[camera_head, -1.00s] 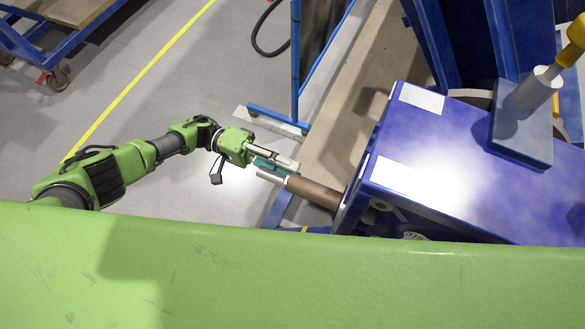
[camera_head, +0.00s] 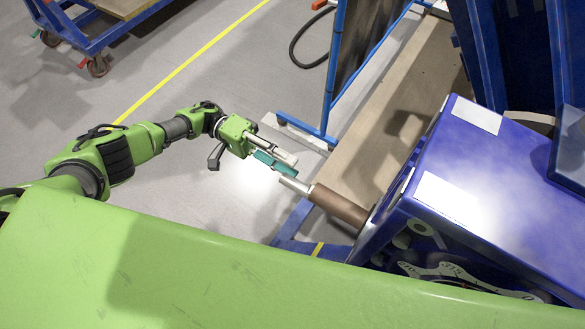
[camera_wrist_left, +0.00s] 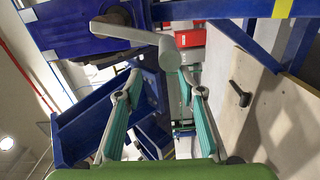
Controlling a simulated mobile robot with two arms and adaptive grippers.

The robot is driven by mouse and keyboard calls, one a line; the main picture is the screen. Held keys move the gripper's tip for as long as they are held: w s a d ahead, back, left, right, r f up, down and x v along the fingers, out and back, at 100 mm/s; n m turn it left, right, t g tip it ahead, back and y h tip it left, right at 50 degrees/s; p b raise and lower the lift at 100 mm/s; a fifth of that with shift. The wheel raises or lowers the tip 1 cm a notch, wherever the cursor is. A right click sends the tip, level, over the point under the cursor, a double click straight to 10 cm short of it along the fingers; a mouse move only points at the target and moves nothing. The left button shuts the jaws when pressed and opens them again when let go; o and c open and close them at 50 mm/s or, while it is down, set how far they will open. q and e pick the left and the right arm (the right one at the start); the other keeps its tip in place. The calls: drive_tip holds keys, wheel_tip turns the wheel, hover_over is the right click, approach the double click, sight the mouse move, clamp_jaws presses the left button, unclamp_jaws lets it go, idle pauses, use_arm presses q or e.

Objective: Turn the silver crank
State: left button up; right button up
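The silver crank (camera_head: 294,185) sticks out at the end of a brown cylinder (camera_head: 340,205) on the left side of the blue machine. In the left wrist view the crank (camera_wrist_left: 125,32) is a grey arm with a round-ended handle pointing toward the camera. My left gripper (camera_head: 293,166) is just up and left of the crank's end in the head view. In the left wrist view the gripper (camera_wrist_left: 160,82) has its teal-padded fingers spread, with the handle end in front of the gap. Contact cannot be told. My right gripper is not in view.
The blue machine (camera_head: 485,165) with white labels fills the right. A blue-framed panel (camera_head: 362,45) stands behind the crank, with a beige board (camera_head: 400,110) beside it. A blue cart (camera_head: 90,35) is far left. The grey floor (camera_head: 215,85) left of the gripper is clear.

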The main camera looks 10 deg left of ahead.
use_arm(q)
drive_tip(key=b+v, duration=0.5)
drive_tip(key=v, duration=0.2)
drive_tip(key=shift+a, duration=0.2)
idle(0.5)
idle(0.4)
